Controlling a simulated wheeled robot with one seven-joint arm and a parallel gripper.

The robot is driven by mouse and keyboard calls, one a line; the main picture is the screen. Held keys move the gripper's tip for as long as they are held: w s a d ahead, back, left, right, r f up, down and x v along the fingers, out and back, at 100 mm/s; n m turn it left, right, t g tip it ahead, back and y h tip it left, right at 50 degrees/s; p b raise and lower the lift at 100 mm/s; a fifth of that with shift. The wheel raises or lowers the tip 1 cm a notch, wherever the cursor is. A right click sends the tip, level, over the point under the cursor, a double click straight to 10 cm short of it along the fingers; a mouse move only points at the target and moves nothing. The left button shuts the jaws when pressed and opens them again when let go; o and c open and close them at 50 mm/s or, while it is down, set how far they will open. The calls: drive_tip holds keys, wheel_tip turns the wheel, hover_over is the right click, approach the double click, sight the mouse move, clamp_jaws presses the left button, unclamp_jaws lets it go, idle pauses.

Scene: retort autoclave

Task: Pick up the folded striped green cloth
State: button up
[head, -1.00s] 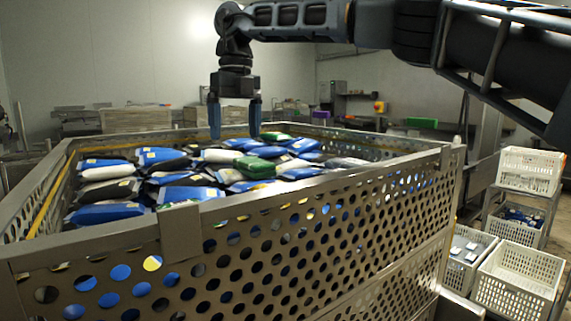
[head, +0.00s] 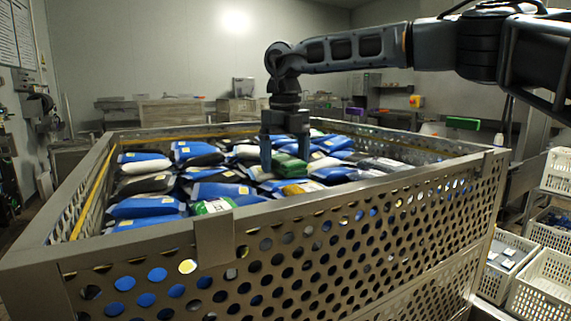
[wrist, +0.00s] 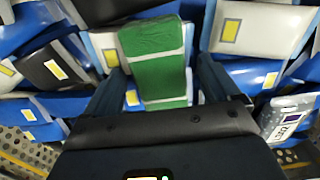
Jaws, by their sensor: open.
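The folded green cloth (wrist: 155,60), with pale stripes across it, lies on top of the pouches in the wrist view. It sits between the two fingers of my gripper (wrist: 160,78), which are apart with one on each side. In the head view my gripper (head: 285,161) points down into the basket, and a green patch (head: 291,166) shows between and below its fingers. The fingers hide part of it there. I cannot tell whether the fingers touch the cloth.
A perforated metal basket (head: 345,232) holds many blue, white and black pouches (head: 146,206) packed closely around the cloth. A green-and-white item (head: 213,206) lies near the basket's front wall. White crates (head: 541,283) stand at the right, outside the basket.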

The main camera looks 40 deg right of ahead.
sight(288, 157)
drive_tip(key=c, duration=1.1)
drive_tip(key=shift+c, duration=0.2)
drive_tip(key=shift+r, duration=0.55)
drive_tip(key=r, duration=0.1)
drive_tip(key=d+r+b, duration=0.1)
drive_tip(key=r, duration=0.1)
drive_tip(key=shift+r, duration=0.2)
drive_tip(key=d+r, duration=0.6)
drive_tip(key=d, duration=0.4)
drive_tip(key=shift+s+d+r, duration=0.2)
drive_tip(key=shift+d+r, duration=0.1)
